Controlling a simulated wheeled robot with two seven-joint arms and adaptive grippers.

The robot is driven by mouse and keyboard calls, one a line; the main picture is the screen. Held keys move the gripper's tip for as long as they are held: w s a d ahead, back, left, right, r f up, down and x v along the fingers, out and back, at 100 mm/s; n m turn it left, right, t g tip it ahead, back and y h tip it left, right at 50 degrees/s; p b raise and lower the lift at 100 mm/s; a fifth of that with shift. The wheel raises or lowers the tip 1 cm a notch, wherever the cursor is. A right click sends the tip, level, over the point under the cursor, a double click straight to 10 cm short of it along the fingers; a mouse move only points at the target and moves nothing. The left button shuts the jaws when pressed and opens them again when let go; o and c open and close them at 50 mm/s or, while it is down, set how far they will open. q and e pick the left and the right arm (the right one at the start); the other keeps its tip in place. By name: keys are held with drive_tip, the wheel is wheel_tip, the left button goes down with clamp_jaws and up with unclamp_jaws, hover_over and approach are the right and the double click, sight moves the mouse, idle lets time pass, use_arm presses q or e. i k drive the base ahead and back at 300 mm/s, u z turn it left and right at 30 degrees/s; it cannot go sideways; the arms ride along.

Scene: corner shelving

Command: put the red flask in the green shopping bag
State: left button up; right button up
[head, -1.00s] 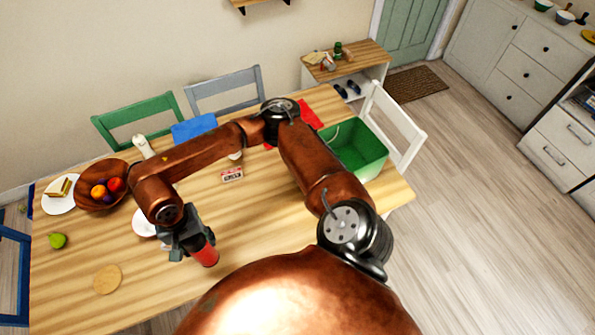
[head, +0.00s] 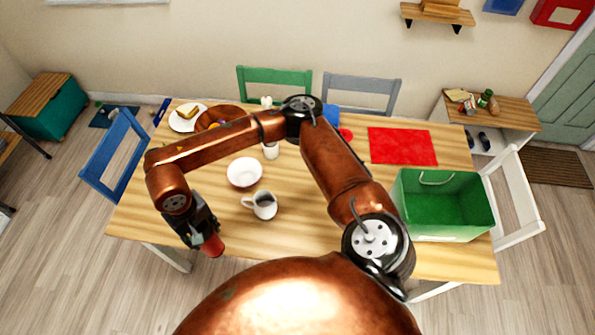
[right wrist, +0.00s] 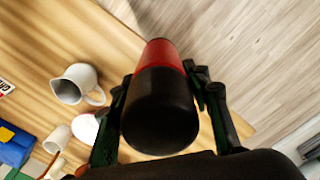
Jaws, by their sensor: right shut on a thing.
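The red flask (head: 212,246) with a black end is in my right gripper (head: 204,234), at the near edge of the table on the left side of the head view. In the right wrist view the flask (right wrist: 163,54) sits between the two fingers of the gripper (right wrist: 165,95), its black end toward the camera. The gripper is shut on it. The green shopping bag (head: 452,234) stands open at the right end of the table, its handle up at the back. The gripper is well to the left of the bag. My left gripper is not in view.
A white mug (head: 263,206) and a white bowl (head: 244,172) stand on the table right of the gripper. A red mat (head: 402,146) lies behind the bag. A white chair (head: 516,198) is at the right. Bare tabletop (head: 305,225) lies between mug and bag.

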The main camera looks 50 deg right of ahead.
sight(429, 216)
drive_tip(key=u, duration=0.45)
drive_tip(key=k, duration=1.35)
drive_tip(key=z, duration=1.7)
